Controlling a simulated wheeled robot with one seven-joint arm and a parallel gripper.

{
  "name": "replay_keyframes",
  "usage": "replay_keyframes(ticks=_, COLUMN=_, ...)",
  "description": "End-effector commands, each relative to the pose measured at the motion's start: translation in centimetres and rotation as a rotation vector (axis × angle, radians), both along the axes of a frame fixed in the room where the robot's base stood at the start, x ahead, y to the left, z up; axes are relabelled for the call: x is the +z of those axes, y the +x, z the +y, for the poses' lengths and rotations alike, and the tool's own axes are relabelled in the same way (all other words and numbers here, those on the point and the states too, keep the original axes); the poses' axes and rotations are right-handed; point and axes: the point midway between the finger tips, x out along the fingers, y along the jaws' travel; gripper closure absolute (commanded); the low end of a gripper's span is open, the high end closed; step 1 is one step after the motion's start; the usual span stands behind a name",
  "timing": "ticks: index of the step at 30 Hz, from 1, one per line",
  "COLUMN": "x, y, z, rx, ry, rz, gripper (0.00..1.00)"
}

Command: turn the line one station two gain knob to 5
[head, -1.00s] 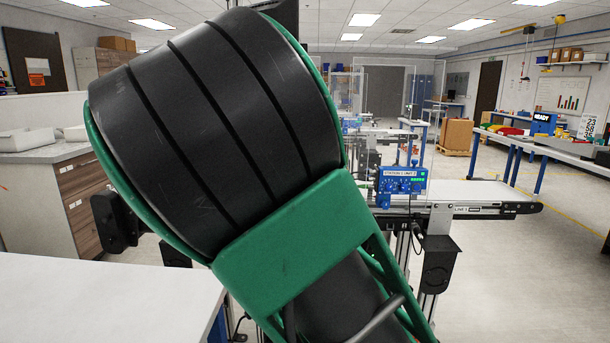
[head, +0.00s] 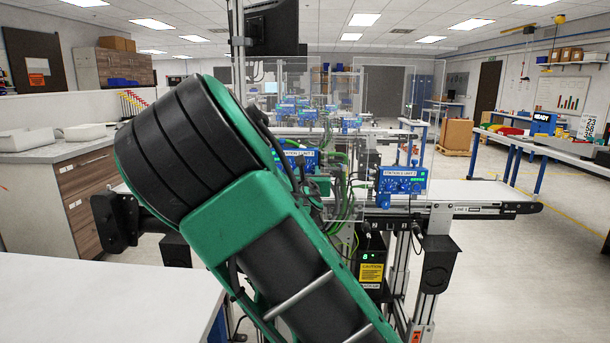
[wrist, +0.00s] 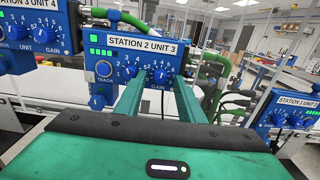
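In the wrist view a blue box (wrist: 128,62) has a label that reads like "STATION 2 UNIT 3". Its gain knob (wrist: 161,77) is a blue dial at the lower right, with a scale around it; its exact setting is too small to read. A unit knob (wrist: 131,71) and a teach knob (wrist: 103,69) sit to its left. My gripper (wrist: 158,84) is open, its two green fingers apart and pointing at the box. The gain knob shows between the fingertips; I cannot tell whether they touch it. In the head view the box (head: 296,159) is partly behind my arm.
Similar blue boxes stand on both sides in the wrist view: one at the left (wrist: 33,35) and "STATION 1 UNIT 2" (wrist: 292,112) at the right. Green cables (wrist: 212,72) hang right of my gripper.

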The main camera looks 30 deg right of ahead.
Motion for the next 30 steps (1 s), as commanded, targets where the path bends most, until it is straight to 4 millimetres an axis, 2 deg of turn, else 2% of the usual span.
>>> replay_keyframes(ticks=10, x=-0.01, y=0.2, z=-0.15, rx=0.0, ry=0.0, rz=0.0, gripper=0.65)
replay_keyframes(ticks=14, x=0.0, y=0.19, z=-0.14, rx=0.0, ry=0.0, rz=0.0, gripper=0.96)
replay_keyframes(ticks=15, x=0.0, y=0.19, z=-0.15, rx=0.0, ry=0.0, rz=0.0, gripper=1.0)
replay_keyframes(ticks=22, x=0.01, y=0.16, z=-0.23, rx=-0.001, ry=0.036, rz=-0.025, gripper=1.0)
replay_keyframes(ticks=30, x=0.0, y=0.16, z=-0.28, rx=-0.003, ry=0.226, rz=-0.152, gripper=1.0)
